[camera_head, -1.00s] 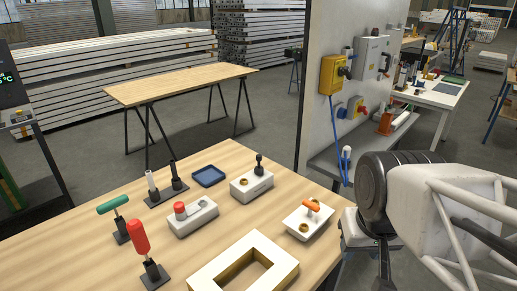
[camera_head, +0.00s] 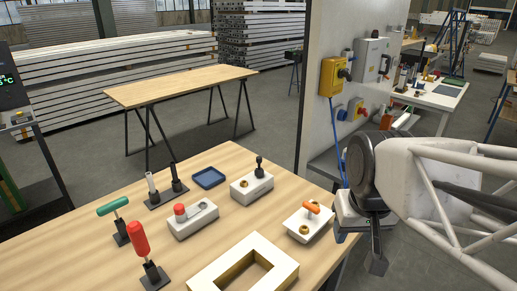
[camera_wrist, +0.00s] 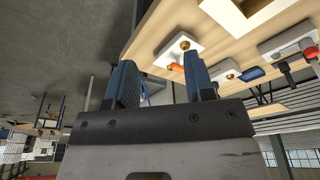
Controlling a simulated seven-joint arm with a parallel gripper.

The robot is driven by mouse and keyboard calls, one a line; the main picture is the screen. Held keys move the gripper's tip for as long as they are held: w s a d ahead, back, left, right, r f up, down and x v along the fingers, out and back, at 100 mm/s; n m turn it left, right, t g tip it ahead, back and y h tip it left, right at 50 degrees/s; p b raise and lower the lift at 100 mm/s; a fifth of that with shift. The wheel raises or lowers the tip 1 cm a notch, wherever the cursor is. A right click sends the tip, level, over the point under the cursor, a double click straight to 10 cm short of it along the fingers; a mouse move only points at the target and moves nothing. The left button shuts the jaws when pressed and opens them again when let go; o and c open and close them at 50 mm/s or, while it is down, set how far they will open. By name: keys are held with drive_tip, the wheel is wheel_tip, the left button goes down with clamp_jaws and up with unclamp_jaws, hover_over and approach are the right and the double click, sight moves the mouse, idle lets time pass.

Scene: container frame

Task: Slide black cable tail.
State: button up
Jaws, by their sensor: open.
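I cannot make out a black cable tail in either view. A blue cable (camera_head: 336,128) hangs from the yellow switch box (camera_head: 333,77) on the upright panel, and its lower end is partly hidden behind my arm. My gripper (camera_wrist: 160,75) is open and empty in the wrist view, its two blue-grey fingers well apart. In the head view it is mostly hidden by my wrist, just right of the wooden table's edge. A white block with an orange handle (camera_head: 311,208) is on the table near it. That handle (camera_wrist: 176,68) shows beyond the fingers in the wrist view.
On the wooden table (camera_head: 105,255) stand a white square frame (camera_head: 277,243), a red-button block (camera_head: 193,220), a black-knob block (camera_head: 252,185), a blue tray (camera_head: 208,178), and red (camera_head: 139,238) and green (camera_head: 112,206) handled tools. A grey shelf (camera_head: 326,163) juts from the panel.

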drive_tip(key=w+a+r+n, duration=0.1)
drive_tip(key=w, duration=0.5)
drive_tip(key=w+a+r, duration=0.2)
drive_tip(key=w, duration=0.3)
drive_tip(key=n+g, duration=0.2)
drive_tip(key=n, duration=0.1)
hover_over(259, 157)
drive_tip(key=f, duration=0.6)
drive_tip(key=shift+s+d+f, duration=0.1)
drive_tip(key=shift+s+f, duration=0.05)
drive_tip(key=shift+s, duration=0.05)
drive_tip(key=shift+w+f, duration=0.1)
drive_tip(key=shift+w, duration=0.15)
drive_tip(key=shift+f, duration=0.1)
drive_tip(key=shift+f, duration=3.8)
clamp_jaws()
